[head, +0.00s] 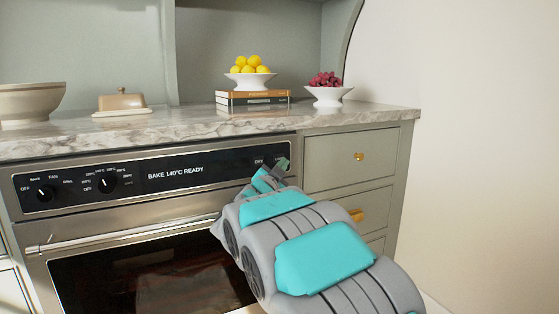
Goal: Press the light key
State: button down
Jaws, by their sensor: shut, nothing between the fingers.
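The oven's black control panel (215,170) runs below the marble worktop. It has two round knobs on the left and a display reading "BAKE 140°C READY". Small white marks (258,162) show near the panel's right end, too small to read. My gripper (283,164) is shut and empty, with its tips in front of the panel's right end. I cannot tell whether they touch the panel. The light key cannot be made out; my gripper covers part of that end.
The oven handle (110,235) sticks out below the panel, above the dark glass door. Drawers with brass pulls (359,156) stand on the right. The worktop (180,122) holds a bowl, a butter dish, books under a lemon bowl, and a grape bowl.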

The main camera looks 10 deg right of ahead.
jog(key=shift+w, duration=0.1)
jog(key=shift+w+a+p, duration=0.1)
jog(key=shift+w+p, duration=0.25)
jog(key=shift+w+a, duration=0.1)
jog(key=shift+w, duration=0.15)
dwell(0.5)
jog(key=shift+s, duration=0.15)
jog(key=shift+s+d, duration=0.2)
jog(key=shift+s, duration=0.35)
jog(key=s+d+b, duration=0.1)
jog(key=s+d, duration=0.1)
jog(key=s, duration=0.3)
jog(key=shift+s, duration=0.35)
